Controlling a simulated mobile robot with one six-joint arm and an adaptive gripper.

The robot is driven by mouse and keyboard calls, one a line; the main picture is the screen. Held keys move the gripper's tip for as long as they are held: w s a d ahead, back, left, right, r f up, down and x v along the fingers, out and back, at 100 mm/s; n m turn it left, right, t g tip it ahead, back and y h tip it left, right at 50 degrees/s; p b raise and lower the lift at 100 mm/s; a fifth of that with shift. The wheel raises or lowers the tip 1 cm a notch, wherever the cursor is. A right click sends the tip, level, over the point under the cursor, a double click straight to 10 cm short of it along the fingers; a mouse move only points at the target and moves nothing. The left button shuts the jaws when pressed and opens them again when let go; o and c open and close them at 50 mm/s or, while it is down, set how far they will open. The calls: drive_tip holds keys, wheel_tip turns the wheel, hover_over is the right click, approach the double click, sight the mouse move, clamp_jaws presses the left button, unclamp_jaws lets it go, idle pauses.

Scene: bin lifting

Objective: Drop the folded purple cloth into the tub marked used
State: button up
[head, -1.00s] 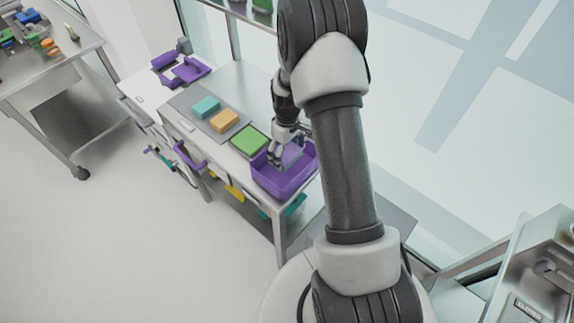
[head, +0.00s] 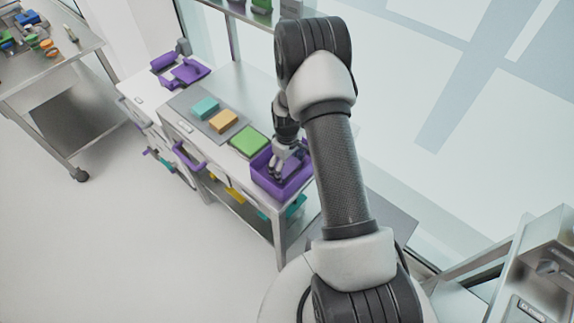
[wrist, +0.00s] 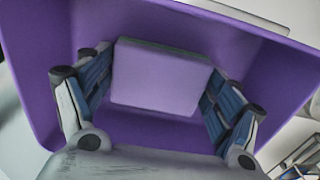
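The folded purple cloth (wrist: 160,80) is a pale purple block between my two fingers in the wrist view. The finger pads sit close against its left and right sides, and my gripper (wrist: 160,85) appears shut on it. Around it are the walls of a deeper purple tub (wrist: 265,60). In the head view the tub (head: 286,190) stands at the near end of the steel bench, and my gripper (head: 280,172) points down inside its opening. The cloth is hard to separate from the tub there. No marking on the tub is readable.
A green folded piece (head: 249,139) lies beside the tub, with orange (head: 223,121) and teal (head: 205,107) pieces on a grey mat farther back. A purple holder (head: 187,70) stands at the bench's far end. Coloured bins sit on the shelf below.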

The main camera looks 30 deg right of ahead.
drive_tip(key=o, duration=0.4)
drive_tip(key=shift+c, duration=0.2)
wheel_tip(320, 180, up, 12)
drive_tip(key=r+p, duration=0.1)
drive_tip(key=p, duration=0.1)
wheel_tip(320, 180, up, 9)
drive_tip(key=t, duration=0.1)
hover_over(287, 166)
drive_tip(key=s+a, duration=0.1)
drive_tip(key=a, duration=0.2)
drive_tip(key=s+a+r+m+t, duration=0.1)
drive_tip(key=s+a+r, duration=0.2)
drive_tip(key=r, duration=0.3)
drive_tip(key=s+a+r+m, duration=0.1)
drive_tip(key=s+a+r, duration=0.1)
drive_tip(key=s+r, duration=0.25)
drive_tip(key=s+a+r+m+t, duration=0.1)
drive_tip(key=s+a+r, duration=0.2)
drive_tip(key=s, duration=0.5)
drive_tip(key=s+a+r+m+t, duration=0.1)
drive_tip(key=s+a+r, duration=0.2)
drive_tip(key=s, duration=0.6)
drive_tip(key=shift+a+r+t, duration=0.2)
drive_tip(key=shift+r+t, duration=0.1)
drive_tip(key=shift+r, duration=0.55)
